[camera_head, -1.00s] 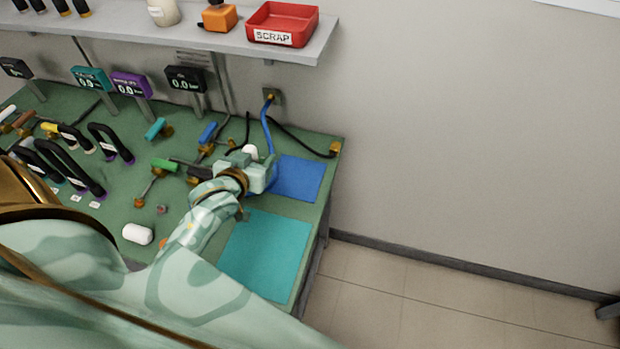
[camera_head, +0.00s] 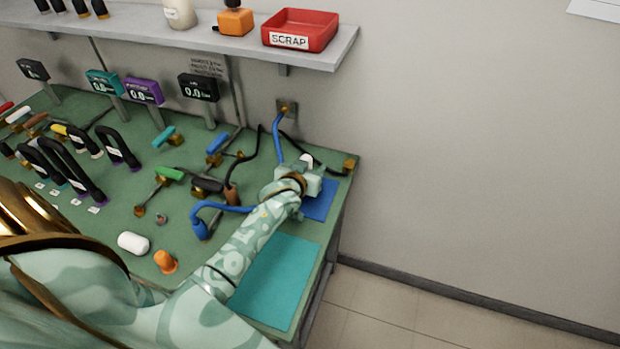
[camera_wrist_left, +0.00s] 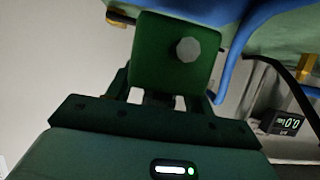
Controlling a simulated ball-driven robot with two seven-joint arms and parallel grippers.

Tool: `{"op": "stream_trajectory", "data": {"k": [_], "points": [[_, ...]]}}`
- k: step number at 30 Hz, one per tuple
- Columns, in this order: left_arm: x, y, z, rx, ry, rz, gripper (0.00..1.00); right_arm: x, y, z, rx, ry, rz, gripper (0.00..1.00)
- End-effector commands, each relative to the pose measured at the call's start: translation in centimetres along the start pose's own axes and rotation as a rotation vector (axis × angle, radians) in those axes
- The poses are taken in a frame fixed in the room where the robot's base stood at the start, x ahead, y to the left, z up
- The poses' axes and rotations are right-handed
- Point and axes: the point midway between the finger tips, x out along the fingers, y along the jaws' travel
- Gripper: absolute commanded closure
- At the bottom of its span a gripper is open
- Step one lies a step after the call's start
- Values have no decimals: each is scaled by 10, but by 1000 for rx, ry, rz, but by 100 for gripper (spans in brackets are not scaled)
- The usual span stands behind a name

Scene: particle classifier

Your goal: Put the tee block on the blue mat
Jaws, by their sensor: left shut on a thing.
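My left gripper (camera_head: 308,176) is over the blue mat (camera_head: 322,206), at the bench's back right corner, and hides part of it. In the left wrist view, the gripper's jaws (camera_wrist_left: 165,95) are shut on a dark green block with a grey faceted stub, which I take to be the tee block (camera_wrist_left: 155,50). In the head view only a small white part of the held piece (camera_head: 307,160) shows past the gripper. I cannot tell whether the block touches the mat. My right gripper is not in view.
A blue hose (camera_head: 278,137) and a black cable (camera_head: 320,166) run close to the gripper. A teal mat (camera_head: 275,285) lies clear in front. A white capsule (camera_head: 134,243) and an orange knob (camera_head: 165,262) are left of it. A shelf with a red scrap tray (camera_head: 300,30) hangs above.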

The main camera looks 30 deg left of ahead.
Motion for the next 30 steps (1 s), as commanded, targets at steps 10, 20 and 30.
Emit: {"op": "stream_trajectory", "data": {"k": [10,20,30], "points": [[14,1,30,0,1,1,94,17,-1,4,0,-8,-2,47],[15,1,32,0,-1,1,26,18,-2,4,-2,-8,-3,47],[8,1,29,0,0,1,26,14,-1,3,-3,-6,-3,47]]}}
